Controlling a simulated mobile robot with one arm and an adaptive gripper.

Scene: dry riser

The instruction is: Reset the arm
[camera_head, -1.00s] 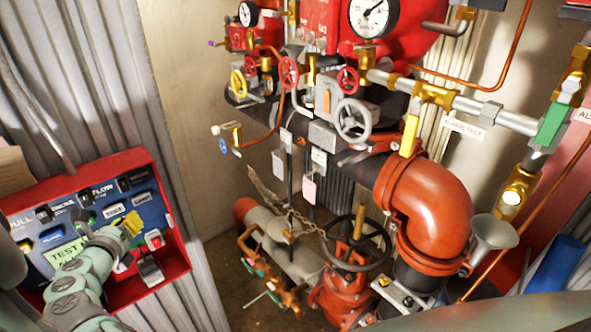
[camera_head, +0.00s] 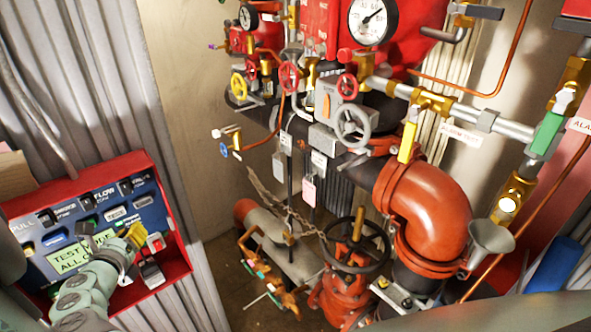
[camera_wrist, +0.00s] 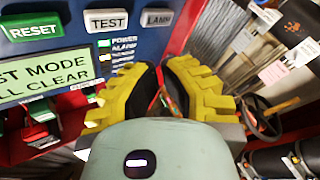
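My gripper (camera_head: 136,236) has yellow fingers with black pads and is in front of the right part of the red-framed control panel (camera_head: 178,232). In the wrist view my gripper (camera_wrist: 160,72) points past the panel's right edge, with its fingers close together. A narrow gap shows between the pads, but whether the tips meet is unclear. No held object is visible. The green RESET button (camera_wrist: 35,30) is left of the fingers, beside the white TEST button (camera_wrist: 108,21) and LAMP button (camera_wrist: 158,18). The green display (camera_wrist: 45,74) reads test mode, all clear, partly cut off.
Right of the panel stand red pipes (camera_head: 425,205), a black handwheel (camera_head: 358,243), a grey handwheel (camera_head: 353,122) and a pressure gauge (camera_head: 372,20). Hanging tags (camera_head: 309,191) and a chain are nearby. A corrugated wall (camera_head: 85,80) is behind the panel.

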